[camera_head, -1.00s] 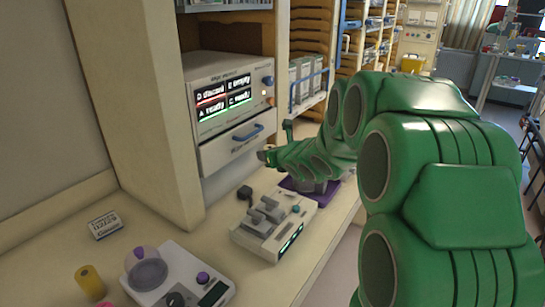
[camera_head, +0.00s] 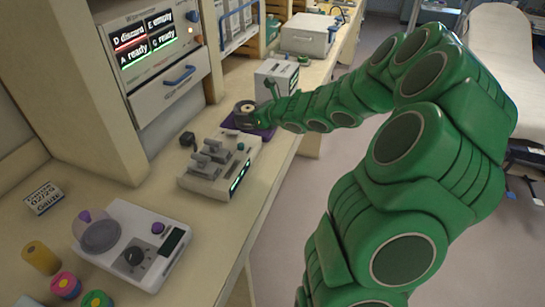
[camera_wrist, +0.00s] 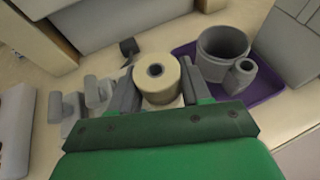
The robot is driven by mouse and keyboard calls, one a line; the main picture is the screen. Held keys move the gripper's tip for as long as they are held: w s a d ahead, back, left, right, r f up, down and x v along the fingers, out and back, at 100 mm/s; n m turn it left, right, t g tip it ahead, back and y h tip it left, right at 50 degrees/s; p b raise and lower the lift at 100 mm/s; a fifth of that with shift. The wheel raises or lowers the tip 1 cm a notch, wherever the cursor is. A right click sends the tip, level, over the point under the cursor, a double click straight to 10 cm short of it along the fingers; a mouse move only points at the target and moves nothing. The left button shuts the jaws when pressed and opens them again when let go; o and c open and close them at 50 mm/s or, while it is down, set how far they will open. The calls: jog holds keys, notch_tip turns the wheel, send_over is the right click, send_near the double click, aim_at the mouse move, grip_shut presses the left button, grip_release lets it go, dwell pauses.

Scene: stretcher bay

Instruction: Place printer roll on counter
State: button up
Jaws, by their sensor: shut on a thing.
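The printer roll (camera_wrist: 158,82) is a cream cylinder with a dark centre hole. In the wrist view it sits between the two grey fingers of my gripper (camera_wrist: 160,72), which is shut on it. The roll's hole faces the wrist camera. In the head view, the green end of my gripper (camera_head: 262,115) is over the counter (camera_head: 75,225), beside the purple tray (camera_head: 266,133). I cannot tell whether the roll touches the surface below it.
A grey cup (camera_wrist: 222,50) and a small cylinder (camera_wrist: 240,76) stand on the tray. A grey device with levers (camera_head: 215,170) is close to the gripper. A screened cabinet (camera_head: 165,60) backs the counter.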

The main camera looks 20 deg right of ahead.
jog(key=s+d+f, duration=0.3)
jog(key=s+d, duration=0.2)
jog(key=d, duration=0.1)
jog(key=shift+n+y, duration=0.4)
jog(key=shift+s, duration=0.1)
jog(key=shift+f, duration=4.75)
jog(key=shift+f+g, duration=0.2)
jog(key=shift+g, duration=0.1)
jog(key=o, duration=1.1)
jog(key=shift+c, duration=0.2)
jog(key=shift+a, duration=0.1)
